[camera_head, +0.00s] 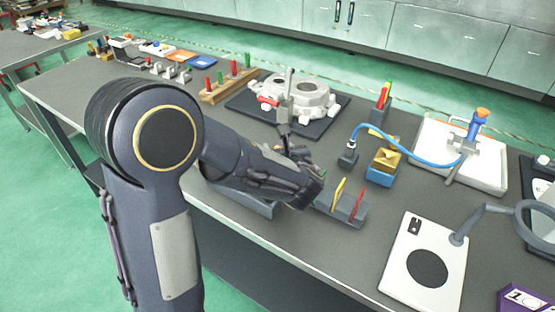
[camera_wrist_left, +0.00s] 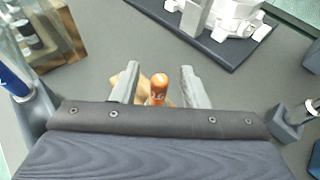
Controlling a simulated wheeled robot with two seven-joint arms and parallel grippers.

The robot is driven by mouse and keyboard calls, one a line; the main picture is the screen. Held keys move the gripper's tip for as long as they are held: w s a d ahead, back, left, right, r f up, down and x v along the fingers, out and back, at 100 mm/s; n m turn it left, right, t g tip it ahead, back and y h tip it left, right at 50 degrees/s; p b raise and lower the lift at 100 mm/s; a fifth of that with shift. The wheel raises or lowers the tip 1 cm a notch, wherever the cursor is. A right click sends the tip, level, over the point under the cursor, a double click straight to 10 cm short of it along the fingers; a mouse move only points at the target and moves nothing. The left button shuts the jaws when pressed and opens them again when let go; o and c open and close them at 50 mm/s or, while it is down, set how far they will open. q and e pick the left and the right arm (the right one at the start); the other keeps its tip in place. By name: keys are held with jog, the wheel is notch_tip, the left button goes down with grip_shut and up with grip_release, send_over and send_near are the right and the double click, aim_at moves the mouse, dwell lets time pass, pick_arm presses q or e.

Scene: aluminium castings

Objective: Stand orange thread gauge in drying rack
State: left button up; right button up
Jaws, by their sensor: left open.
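In the left wrist view the orange thread gauge (camera_wrist_left: 157,88) shows end-on, with a tan wooden piece (camera_wrist_left: 120,84) partly visible beneath or beside it. My left gripper (camera_wrist_left: 160,76) is open, one finger on each side of the gauge with gaps between. In the head view the left gripper (camera_head: 303,165) is low over the table's front half, and I cannot make out the gauge there. A wooden rack (camera_head: 213,98) with upright red and green handles stands farther back at the left. I cannot tell for sure whether it is the drying rack. My right gripper is not in view.
A pale casting (camera_head: 318,98) lies on a dark mat behind the gripper. A grey block (camera_head: 350,208) with yellow and red pieces stands just right of it. A white plate (camera_head: 408,240) lies at front right.

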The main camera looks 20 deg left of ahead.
pick_arm(q)
jog(key=shift+w+a+f, duration=0.1)
jog(key=shift+w+a, duration=0.05)
jog(key=shift+w, duration=0.1)
grip_shut()
